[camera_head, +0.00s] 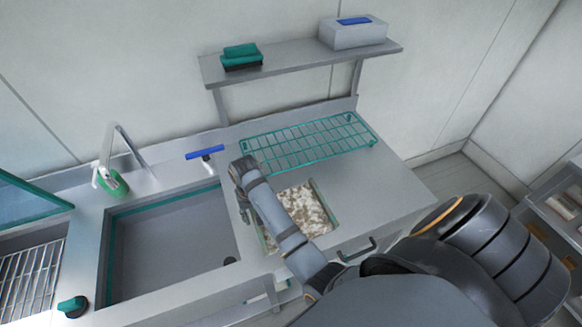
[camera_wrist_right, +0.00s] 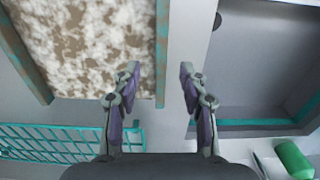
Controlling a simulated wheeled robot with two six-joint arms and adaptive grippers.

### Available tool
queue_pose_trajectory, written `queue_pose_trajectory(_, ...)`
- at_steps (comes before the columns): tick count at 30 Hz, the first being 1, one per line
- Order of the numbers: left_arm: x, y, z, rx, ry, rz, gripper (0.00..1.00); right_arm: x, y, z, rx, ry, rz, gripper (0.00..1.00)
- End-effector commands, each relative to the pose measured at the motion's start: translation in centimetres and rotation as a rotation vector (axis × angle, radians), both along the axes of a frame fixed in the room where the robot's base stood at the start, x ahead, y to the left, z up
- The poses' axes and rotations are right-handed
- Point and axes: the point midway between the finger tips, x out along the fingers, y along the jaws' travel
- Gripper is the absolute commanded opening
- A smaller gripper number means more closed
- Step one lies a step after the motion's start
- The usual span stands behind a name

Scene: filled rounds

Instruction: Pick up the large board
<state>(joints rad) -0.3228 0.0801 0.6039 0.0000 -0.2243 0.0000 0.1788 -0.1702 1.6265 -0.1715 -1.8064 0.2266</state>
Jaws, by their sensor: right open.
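A flat brown-and-white speckled panel (camera_head: 308,208) with teal strips along its sides lies at the counter right of the sink; it looks like the board, though I cannot tell for sure. My right arm hides part of its left side. In the right wrist view the panel (camera_wrist_right: 85,45) fills the upper left. My right gripper (camera_head: 243,180) is above the counter beyond the panel's far left corner. In the wrist view the gripper (camera_wrist_right: 160,72) is open and empty, with a bare counter strip between its fingers and the panel's teal edge close to the left finger. My left gripper is not in view.
The sink (camera_head: 175,240) lies left of the panel. A teal wire rack (camera_head: 305,143) stands behind it. A blue-handled tool (camera_head: 205,153) and a faucet (camera_head: 125,150) are at the back. A shelf (camera_head: 290,62) hangs above. The counter right of the panel is clear.

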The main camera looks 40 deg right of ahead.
Motion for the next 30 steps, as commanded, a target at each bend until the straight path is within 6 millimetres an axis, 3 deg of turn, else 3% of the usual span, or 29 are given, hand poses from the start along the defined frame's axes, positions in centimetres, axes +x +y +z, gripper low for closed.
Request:
queue_pose_trajectory(4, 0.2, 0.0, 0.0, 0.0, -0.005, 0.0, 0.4, 0.0, -0.1, -1.2, -0.001, -0.001, 0.0, 0.43)
queue_pose_trajectory(8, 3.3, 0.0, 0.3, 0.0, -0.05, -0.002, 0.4, 0.1, -0.1, -1.6, -0.001, -0.001, 0.0, 0.43)
queue_pose_trajectory(12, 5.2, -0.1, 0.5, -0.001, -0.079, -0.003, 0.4, 0.6, -0.1, -3.9, -0.001, 0.002, 0.001, 0.43)
queue_pose_trajectory(18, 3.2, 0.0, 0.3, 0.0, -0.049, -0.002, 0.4, 0.8, -0.1, -6.3, 0.0, -0.001, 0.0, 0.43)
queue_pose_trajectory(25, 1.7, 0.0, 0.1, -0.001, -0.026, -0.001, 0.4, 0.8, -0.1, -6.4, 0.0, -0.002, 0.0, 0.42)
queue_pose_trajectory(30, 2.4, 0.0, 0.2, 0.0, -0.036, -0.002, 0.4, 0.8, -0.1, -6.4, 0.0, -0.002, 0.0, 0.19)
